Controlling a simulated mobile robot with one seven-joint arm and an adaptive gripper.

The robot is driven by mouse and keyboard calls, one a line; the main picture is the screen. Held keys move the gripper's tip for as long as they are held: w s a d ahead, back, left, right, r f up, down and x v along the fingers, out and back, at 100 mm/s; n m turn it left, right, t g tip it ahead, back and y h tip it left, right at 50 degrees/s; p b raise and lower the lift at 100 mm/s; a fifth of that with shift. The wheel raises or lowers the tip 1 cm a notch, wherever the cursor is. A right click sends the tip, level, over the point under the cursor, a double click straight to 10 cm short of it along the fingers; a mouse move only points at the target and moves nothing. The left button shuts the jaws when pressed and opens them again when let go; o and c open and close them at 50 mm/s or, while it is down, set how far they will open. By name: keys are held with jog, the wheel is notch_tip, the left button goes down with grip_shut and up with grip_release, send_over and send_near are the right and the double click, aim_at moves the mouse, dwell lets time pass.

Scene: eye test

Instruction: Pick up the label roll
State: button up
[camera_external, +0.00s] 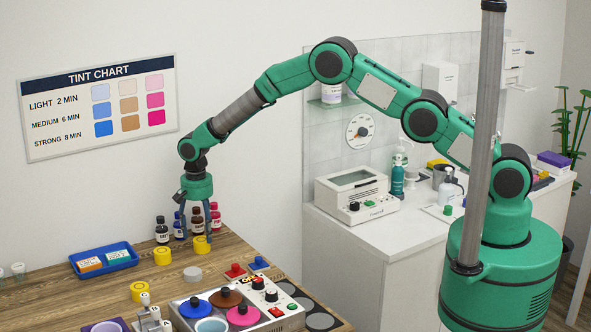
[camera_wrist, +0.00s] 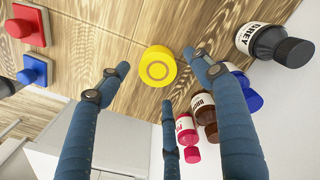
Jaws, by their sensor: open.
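Several short yellow rolls stand on the wooden table. One yellow roll (camera_external: 201,246) is right below my gripper (camera_external: 195,234); another yellow roll (camera_external: 162,257) is to its left and a third yellow roll (camera_external: 142,291) is nearer the front. I cannot tell which one is meant by the label roll. In the wrist view a yellow roll (camera_wrist: 158,67) with a ring on its top lies between the fingertips of my gripper (camera_wrist: 158,79). The three blue fingers are spread, with gaps to the roll, and hold nothing. The height of the fingertips over the table is unclear.
A blue tray (camera_external: 127,262) with boxes is at left.

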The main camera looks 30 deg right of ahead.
aim_at(201, 239)
jog(key=shift+s+f, duration=0.15)
jog(key=shift+f, duration=1.9)
jog(key=c, duration=1.3)
